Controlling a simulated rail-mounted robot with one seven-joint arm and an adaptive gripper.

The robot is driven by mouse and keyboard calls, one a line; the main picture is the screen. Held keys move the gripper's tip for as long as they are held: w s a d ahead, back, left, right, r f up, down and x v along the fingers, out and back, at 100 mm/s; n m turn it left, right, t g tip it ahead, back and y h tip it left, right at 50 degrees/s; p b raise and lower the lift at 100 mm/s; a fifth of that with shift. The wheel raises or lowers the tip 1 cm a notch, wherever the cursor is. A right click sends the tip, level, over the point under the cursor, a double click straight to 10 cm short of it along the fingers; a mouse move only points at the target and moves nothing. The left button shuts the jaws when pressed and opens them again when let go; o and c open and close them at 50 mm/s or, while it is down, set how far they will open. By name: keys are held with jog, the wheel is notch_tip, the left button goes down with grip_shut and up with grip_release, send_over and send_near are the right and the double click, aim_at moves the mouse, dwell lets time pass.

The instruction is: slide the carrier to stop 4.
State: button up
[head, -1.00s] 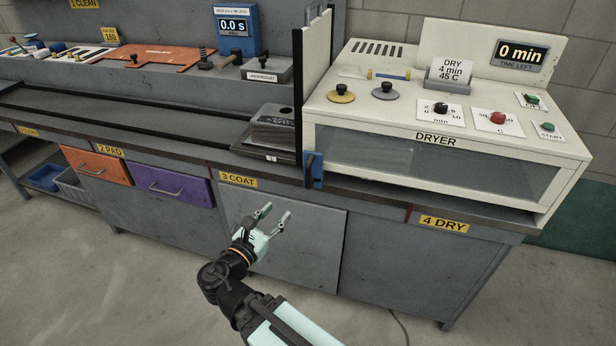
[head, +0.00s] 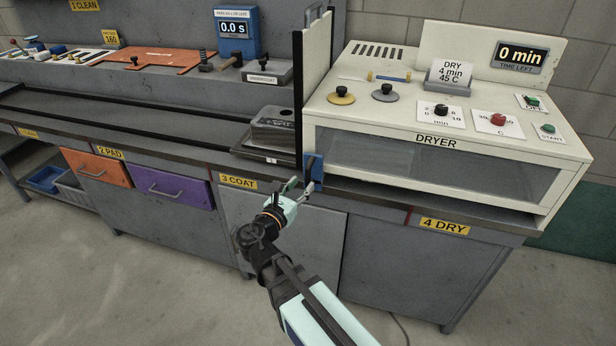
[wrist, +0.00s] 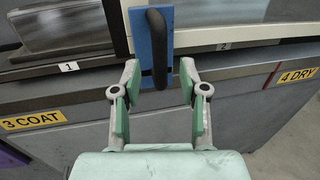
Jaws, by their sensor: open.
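The carrier (head: 262,150) appears to be the dark tray on the rail above the 3 COAT label, with a grey block (head: 273,128) on it. A blue plate (head: 318,167) with an upright black handle (wrist: 158,45) stands at its right, by the dryer's left front corner; I cannot tell whether it joins the carrier. My gripper (head: 303,187) is open at the handle's lower end. In the wrist view, my gripper (wrist: 160,82) has one finger on each side of the handle, with gaps showing. The 4 DRY label (head: 444,226) is further right.
The dryer (head: 437,140) stands over the rail's right part, its clear front window low down. A white upright panel with a black edge (head: 298,80) stands between coat and dryer. An orange drawer (head: 97,167) and a purple drawer (head: 172,188) are at left. The floor in front is clear.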

aim_at(307, 180)
jog(key=shift+x, duration=2.35)
grip_shut()
